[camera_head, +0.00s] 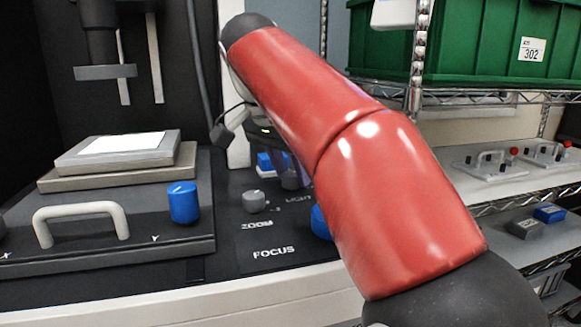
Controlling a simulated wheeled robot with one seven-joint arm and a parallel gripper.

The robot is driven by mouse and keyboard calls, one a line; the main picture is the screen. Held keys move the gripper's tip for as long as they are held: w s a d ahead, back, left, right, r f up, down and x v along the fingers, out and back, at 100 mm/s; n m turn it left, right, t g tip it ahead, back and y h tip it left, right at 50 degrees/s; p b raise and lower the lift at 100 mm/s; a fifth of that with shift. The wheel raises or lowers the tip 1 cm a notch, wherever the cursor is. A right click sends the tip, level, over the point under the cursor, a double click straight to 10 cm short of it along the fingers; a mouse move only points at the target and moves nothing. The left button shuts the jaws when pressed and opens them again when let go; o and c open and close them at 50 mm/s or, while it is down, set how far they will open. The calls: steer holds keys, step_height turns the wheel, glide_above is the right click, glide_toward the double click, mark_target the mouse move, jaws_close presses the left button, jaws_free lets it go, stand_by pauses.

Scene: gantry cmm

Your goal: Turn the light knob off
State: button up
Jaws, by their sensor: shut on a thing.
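The light knob (290,181) is a small grey knob on the dark control panel, just above a partly covered "LIGHT" label (298,198). My red arm hides much of it. My gripper (284,168) points down at the knob from above, mostly behind the arm, and is shut on it. The fingertips are small and dark here, and the knob's exact turn angle cannot be read.
A grey zoom knob (254,201) stands close to the left, and a blue focus knob (319,222) is partly hidden in front. A blue block-like part (266,161) is behind. The stage (125,150) with a white handle (80,212) and blue knob (184,203) lies left.

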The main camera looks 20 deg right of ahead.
steer(key=shift+n, duration=0.3)
steer(key=n+t+y+p, duration=0.1)
steer(key=n, duration=0.3)
steer(key=shift+s+d, duration=0.1)
steer(key=shift+n+t+y, duration=0.5)
steer(key=shift+n+y, duration=0.3)
steer(key=shift+n, duration=1.3)
steer(key=o, duration=1)
steer(key=v, duration=0.8)
steer(key=shift+d+f, duration=0.1)
